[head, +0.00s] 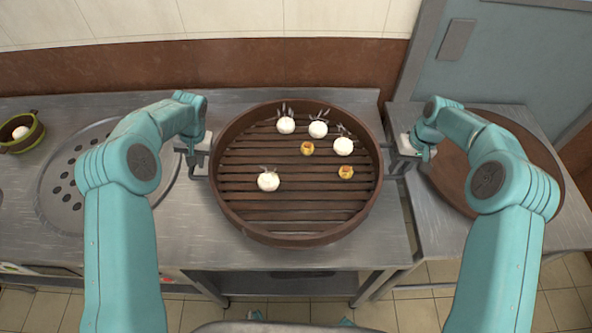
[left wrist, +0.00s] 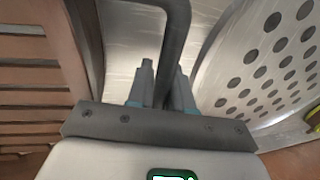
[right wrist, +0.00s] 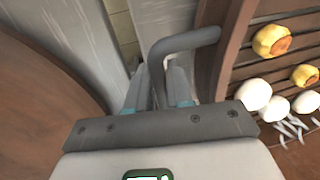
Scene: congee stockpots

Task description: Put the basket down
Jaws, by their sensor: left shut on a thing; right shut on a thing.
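A round brown steamer basket (head: 262,207) with a slatted floor is in the middle of the head view, over the steel counter. It holds several white buns (head: 268,181) and two yellow pieces (head: 346,172). My left gripper (head: 197,170) is shut on the basket's left handle, a dark bent bar (left wrist: 176,40) in the left wrist view. My right gripper (head: 396,166) is shut on the right handle (right wrist: 184,42), seen in the right wrist view. Whether the basket's underside touches the counter is hidden.
A perforated steel disc (head: 62,190) is set in the counter (head: 195,235) at left. A small green-brown bowl (head: 34,137) with a white item stands at far left. A round brown board or lid (head: 535,150) lies on the right table (head: 570,215). A wall rises behind.

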